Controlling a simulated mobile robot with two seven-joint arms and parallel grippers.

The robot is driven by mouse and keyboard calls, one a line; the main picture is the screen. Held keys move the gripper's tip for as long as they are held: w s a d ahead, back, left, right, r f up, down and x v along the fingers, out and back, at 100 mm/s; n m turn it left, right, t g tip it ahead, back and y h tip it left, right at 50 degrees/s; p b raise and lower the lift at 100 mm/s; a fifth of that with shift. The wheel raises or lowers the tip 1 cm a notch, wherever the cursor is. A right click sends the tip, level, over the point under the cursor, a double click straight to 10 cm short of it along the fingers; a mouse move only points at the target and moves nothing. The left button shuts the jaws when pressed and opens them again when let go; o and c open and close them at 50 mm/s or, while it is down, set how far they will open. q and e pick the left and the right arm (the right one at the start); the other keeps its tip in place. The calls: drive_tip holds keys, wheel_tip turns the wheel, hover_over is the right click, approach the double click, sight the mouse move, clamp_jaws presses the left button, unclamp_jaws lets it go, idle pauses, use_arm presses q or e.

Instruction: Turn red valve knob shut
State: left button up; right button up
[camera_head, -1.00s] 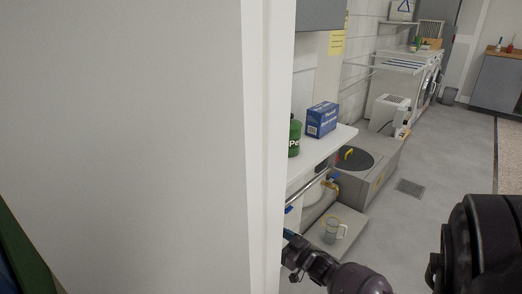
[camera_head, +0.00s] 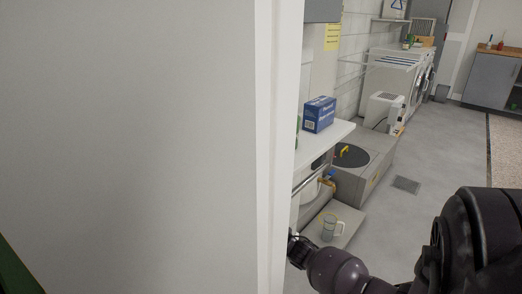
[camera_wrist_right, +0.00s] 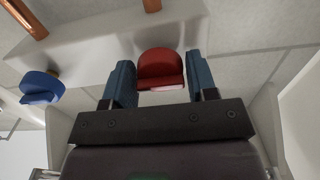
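The red valve knob (camera_wrist_right: 160,68) shows in the right wrist view below a pale basin-like surface. My left gripper is not in view.
A blue knob (camera_wrist_right: 41,87) and copper pipes (camera_wrist_right: 24,18) are near the red knob. A white panel edge (camera_head: 277,150) blocks the left. A blue box (camera_head: 319,114) stands on a shelf; a clear mug (camera_head: 328,228) is below. Grey floor is free at right.

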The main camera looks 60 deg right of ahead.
drive_tip(key=c, duration=0.5)
